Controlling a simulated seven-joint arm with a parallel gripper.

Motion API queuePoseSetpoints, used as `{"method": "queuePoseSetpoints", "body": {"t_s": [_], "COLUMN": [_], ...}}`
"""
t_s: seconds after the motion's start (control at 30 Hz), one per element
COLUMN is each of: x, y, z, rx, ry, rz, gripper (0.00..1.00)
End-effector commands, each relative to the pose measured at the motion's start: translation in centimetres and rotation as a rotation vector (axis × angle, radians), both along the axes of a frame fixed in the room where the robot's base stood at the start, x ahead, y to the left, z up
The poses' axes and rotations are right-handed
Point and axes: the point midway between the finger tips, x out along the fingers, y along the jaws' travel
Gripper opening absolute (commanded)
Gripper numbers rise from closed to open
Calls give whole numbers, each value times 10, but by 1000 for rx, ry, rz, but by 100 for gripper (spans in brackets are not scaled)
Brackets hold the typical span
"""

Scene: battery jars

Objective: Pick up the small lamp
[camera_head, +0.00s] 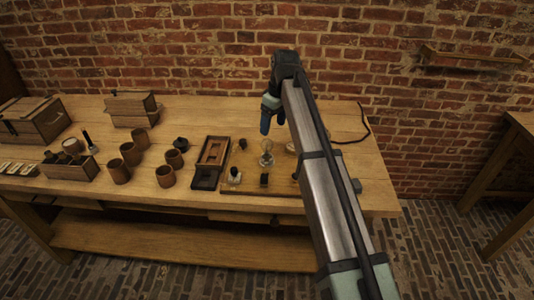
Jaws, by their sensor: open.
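The small lamp (266,148) is a clear glass bulb standing upright on a wooden board (228,190) in the middle-right of the table. My gripper (265,129) points down, above and slightly behind the lamp in the picture, apart from it as far as I can tell. Its fingers are small and dark here; nothing shows between them. My arm hides part of the board's right side and what lies there.
Small fittings, including a white-based piece (234,176) and a dark block (264,180), stand on the board. A wooden tray (213,152) lies left of it. Several brown jars (165,176) and wooden boxes (130,105) fill the table's left. A black cable (362,122) lies behind my arm.

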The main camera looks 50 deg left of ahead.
Motion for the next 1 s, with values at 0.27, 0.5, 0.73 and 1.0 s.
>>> {"method": "queuePoseSetpoints", "body": {"t_s": [0.27, 0.5, 0.73, 1.0], "x": [5, 4, 4, 4], "y": [30, 31, 36, 39], "z": [21, -6, -46, -65], "rx": [-3, -4, -4, -3], "ry": [-62, -60, -60, -61], "rz": [47, 47, 46, 46], "gripper": [77, 77, 77, 77]}}
